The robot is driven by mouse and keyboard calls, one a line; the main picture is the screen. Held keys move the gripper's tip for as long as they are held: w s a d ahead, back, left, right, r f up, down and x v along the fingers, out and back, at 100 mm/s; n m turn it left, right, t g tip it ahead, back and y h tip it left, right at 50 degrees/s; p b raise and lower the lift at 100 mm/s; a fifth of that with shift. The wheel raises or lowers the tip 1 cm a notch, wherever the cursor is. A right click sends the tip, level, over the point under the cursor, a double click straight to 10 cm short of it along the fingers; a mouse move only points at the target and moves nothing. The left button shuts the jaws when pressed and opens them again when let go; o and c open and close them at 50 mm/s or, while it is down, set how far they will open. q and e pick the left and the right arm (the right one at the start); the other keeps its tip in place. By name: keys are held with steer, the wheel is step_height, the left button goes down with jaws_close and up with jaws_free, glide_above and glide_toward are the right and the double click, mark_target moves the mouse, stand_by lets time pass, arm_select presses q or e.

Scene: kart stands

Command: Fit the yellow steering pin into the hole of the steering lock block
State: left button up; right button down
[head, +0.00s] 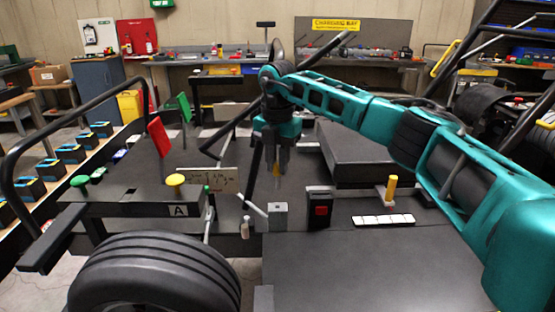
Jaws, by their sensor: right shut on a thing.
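My right gripper (277,172) points down, its arm reaching in from the right. It is shut on the yellow steering pin (277,169), of which only a small yellow part shows between the fingers. The small grey block (278,217), which looks like the steering lock block, stands below the gripper on the kart. A clear gap separates the pin from the block in the picture. The block's hole cannot be made out from here. My left gripper is not in view.
A black box with a red button (320,210) stands right of the block. Further right are a yellow cylinder (391,187) and a white strip (383,220). A yellow knob (175,180) and a tyre (155,280) are at left. The dark panel (370,268) in front is clear.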

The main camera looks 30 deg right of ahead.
mark_target(278, 188)
steer(key=shift+f, duration=0.5)
steer(key=shift+w+f+b, duration=0.1)
steer(key=shift+f+b, duration=1.1)
steer(key=shift+f, duration=1.65)
steer(key=shift+f+b, duration=0.5)
steer(key=shift+f, duration=0.85)
steer(key=shift+f, duration=0.1)
steer(key=shift+f, duration=0.25)
steer(key=c, duration=0.9)
jaws_free()
